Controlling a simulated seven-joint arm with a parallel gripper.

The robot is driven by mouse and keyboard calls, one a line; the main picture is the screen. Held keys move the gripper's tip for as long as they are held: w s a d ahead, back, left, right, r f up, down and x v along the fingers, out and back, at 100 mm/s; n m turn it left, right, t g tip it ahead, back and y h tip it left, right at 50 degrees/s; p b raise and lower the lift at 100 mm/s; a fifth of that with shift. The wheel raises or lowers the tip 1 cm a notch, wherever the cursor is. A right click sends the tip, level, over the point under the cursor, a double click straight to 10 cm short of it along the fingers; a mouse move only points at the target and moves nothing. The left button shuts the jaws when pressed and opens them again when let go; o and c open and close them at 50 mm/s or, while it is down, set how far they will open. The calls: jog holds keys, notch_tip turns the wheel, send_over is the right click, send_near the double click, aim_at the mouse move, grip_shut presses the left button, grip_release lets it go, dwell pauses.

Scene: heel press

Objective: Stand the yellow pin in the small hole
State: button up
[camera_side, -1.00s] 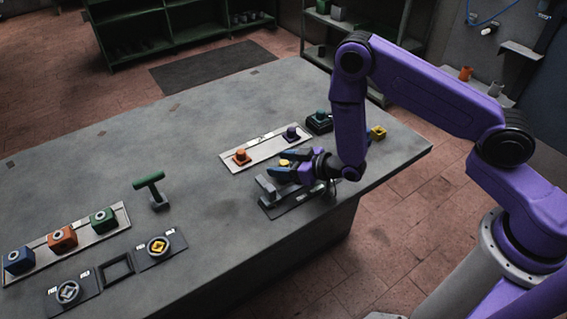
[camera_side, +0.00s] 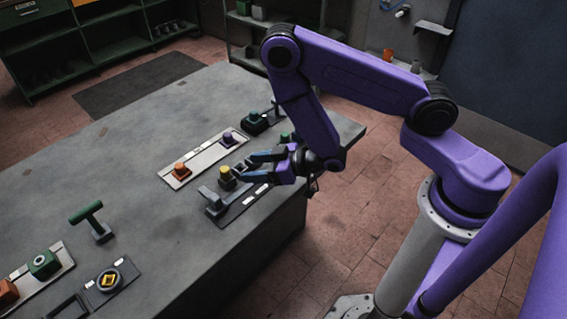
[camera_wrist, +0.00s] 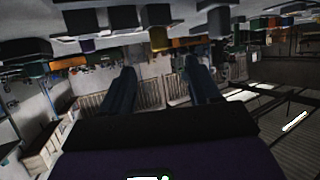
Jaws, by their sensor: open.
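The yellow pin (camera_side: 226,172) stands upright at the back edge of a dark plate with a grey lever-like block (camera_side: 212,198). I cannot tell whether its foot is in a hole, and the small hole itself is not visible. My gripper (camera_side: 247,165) is low over the table, just right of the pin, with its fingers pointing left toward it. The fingers are apart and hold nothing. In the wrist view, which looks upside down, the pin (camera_wrist: 158,38) shows beyond and between the open fingertips (camera_wrist: 160,66).
Behind the pin, a pale tray (camera_side: 203,157) holds an orange peg (camera_side: 181,170) and a purple peg (camera_side: 228,138). A dark green block (camera_side: 254,122) sits behind. A green T-handle (camera_side: 90,218) stands at left. The table between is clear.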

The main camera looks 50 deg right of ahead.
jog(key=v, duration=0.7)
dwell(0.8)
jog(key=shift+s+d+r, duration=0.1)
jog(key=shift+s, duration=0.05)
jog(key=s+a+r+n+g+h, duration=0.1)
jog(key=s+a+r+n+g, duration=0.15)
jog(key=s+g, duration=0.2)
jog(key=s+a+r+n+g, duration=0.1)
jog(key=s+a+r+g, duration=0.2)
jog(key=s+g, duration=0.15)
jog(key=s+d+r+n+g+h, duration=0.3)
jog(key=s+d+r+h, duration=0.1)
jog(key=s+d+r, duration=0.5)
jog(key=shift+s+d+r+n+h, duration=0.2)
jog(key=shift+s+d+n+h, duration=0.2)
jog(key=shift+s+d, duration=0.6)
